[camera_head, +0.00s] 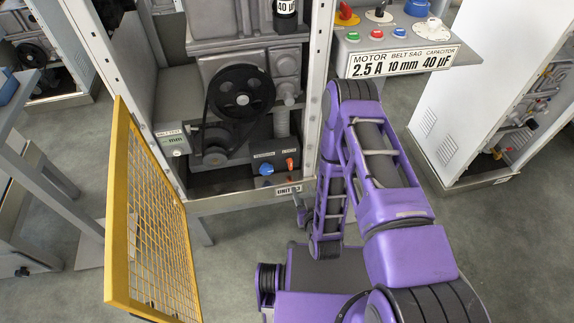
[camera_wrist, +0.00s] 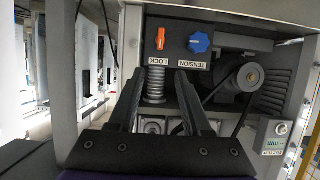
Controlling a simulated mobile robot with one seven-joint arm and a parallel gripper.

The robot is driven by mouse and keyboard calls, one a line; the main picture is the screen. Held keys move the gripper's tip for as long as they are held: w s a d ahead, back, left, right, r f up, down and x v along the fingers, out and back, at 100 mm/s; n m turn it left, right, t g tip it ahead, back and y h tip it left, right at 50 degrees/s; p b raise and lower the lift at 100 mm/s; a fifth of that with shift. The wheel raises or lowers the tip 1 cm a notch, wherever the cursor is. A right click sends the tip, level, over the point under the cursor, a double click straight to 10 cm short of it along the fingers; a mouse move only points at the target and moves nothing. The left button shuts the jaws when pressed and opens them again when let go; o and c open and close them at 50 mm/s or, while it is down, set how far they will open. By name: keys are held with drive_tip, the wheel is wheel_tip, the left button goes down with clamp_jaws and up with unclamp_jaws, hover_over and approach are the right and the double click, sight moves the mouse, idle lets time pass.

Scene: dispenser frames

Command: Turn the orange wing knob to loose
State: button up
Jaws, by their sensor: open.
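The orange wing knob (camera_head: 290,163) sits on the grey panel at the bottom of the open machine, right of the blue knob (camera_head: 266,169). In the wrist view, which looks upside down, the orange wing knob (camera_wrist: 161,38) stands above the LOCK label, with its wing roughly upright in the picture. The blue knob (camera_wrist: 199,43) is beside it over the TENSION label. My gripper (camera_wrist: 161,74) is open and empty. Its two dark fingers point toward the panel, and the orange knob lies beyond the gap between them, apart from both. In the head view my arm mostly hides the gripper.
A ribbed cylinder (camera_wrist: 154,84) stands near the orange knob. A yellow mesh guard door (camera_head: 158,225) hangs open at left. White posts flank the opening.

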sight(291, 164)
drive_tip(key=b+x, duration=0.2)
drive_tip(key=x, duration=1.5)
drive_tip(key=shift+f+b, duration=0.15)
drive_tip(key=shift+b, duration=0.2)
clamp_jaws()
